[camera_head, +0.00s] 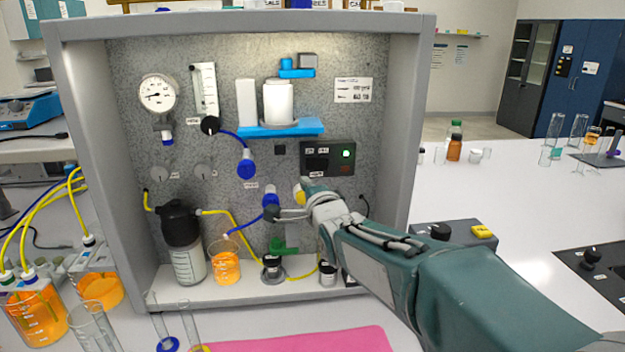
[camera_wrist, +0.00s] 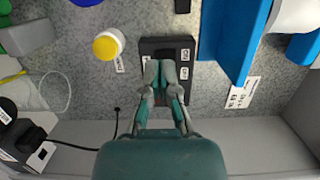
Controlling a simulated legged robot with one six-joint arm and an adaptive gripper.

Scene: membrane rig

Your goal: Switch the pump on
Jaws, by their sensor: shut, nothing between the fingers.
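The dark switch box (camera_head: 318,147) is mounted on the back panel below the blue shelf. A green light (camera_head: 346,154) glows at its right side. In the wrist view, the box (camera_wrist: 186,43) carries small white labels, and my finger ends cover part of it. The switch itself I cannot make out clearly. My gripper (camera_head: 280,213) is shut and empty, reaching in from the right, in front of the panel. In the wrist view, my gripper (camera_wrist: 165,72) overlaps the box; I cannot tell whether it touches.
A yellow-capped white fitting (camera_wrist: 107,45) sits beside the box. The blue shelf (camera_head: 262,132) holds white containers. A black-capped bottle (camera_head: 188,265) and a beaker of orange liquid (camera_head: 226,266) stand on the cabinet floor. The cabinet's right wall (camera_head: 402,130) borders my arm.

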